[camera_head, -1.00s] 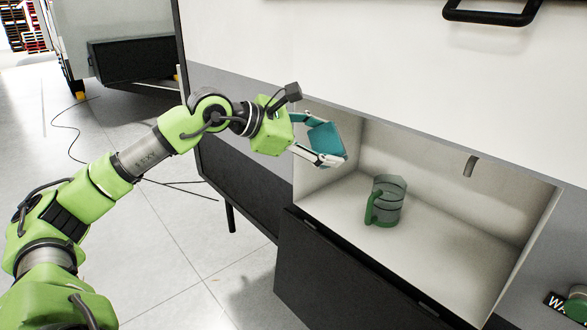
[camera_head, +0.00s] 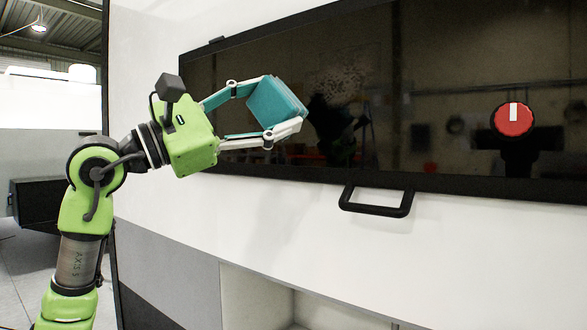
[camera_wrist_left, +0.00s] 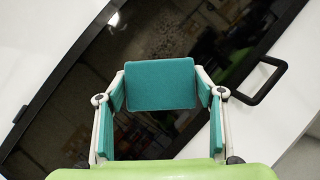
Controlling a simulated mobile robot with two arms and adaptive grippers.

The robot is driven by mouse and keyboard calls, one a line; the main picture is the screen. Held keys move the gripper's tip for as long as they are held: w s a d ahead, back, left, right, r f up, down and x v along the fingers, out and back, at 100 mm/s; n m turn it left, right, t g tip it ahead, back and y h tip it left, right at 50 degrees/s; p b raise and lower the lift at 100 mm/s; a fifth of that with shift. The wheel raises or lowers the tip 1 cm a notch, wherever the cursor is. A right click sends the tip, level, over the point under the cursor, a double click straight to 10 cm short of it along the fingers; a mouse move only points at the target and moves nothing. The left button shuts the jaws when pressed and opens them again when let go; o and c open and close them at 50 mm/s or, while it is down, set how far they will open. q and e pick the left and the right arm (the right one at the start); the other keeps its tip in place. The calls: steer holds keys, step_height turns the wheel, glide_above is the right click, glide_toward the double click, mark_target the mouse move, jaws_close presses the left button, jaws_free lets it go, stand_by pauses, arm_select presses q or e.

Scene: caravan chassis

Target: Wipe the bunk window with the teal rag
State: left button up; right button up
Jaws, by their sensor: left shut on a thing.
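The bunk window (camera_head: 440,70) is a long dark glossy pane in a black frame, high on the white caravan wall. My left gripper (camera_head: 280,108) is shut on the teal rag (camera_head: 273,100), a folded block-like pad, in front of the window's left part. In the left wrist view the rag (camera_wrist_left: 160,84) sits between the fingertips of my left gripper (camera_wrist_left: 160,88), with the dark window (camera_wrist_left: 135,40) behind it. I cannot tell whether the rag touches the glass. My right gripper is not in view.
A black handle (camera_head: 377,210) sticks out from the white wall below the window. A red disc with a white mark (camera_head: 514,120) shows against the window's right part; I cannot tell whether it is a reflection. An open compartment (camera_head: 260,300) lies below.

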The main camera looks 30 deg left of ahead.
mark_target(287, 85)
arm_select(q)
steer(key=r, duration=0.1)
steer(key=s+r, duration=0.1)
steer(key=r, duration=0.1)
steer(key=shift+s+d+r+t, duration=0.15)
steer(key=shift+s+r+t, duration=0.15)
steer(key=shift+r, duration=0.25)
steer(key=shift+h, duration=0.3)
steer(key=w+p, duration=0.2)
steer(key=w, duration=0.3)
steer(key=shift+d, duration=0.15)
steer(key=shift+w, duration=0.3)
steer(key=shift+w, duration=0.25)
steer(key=shift+w+p, duration=0.4)
steer(key=shift+w, duration=0.4)
steer(key=shift+d, duration=0.1)
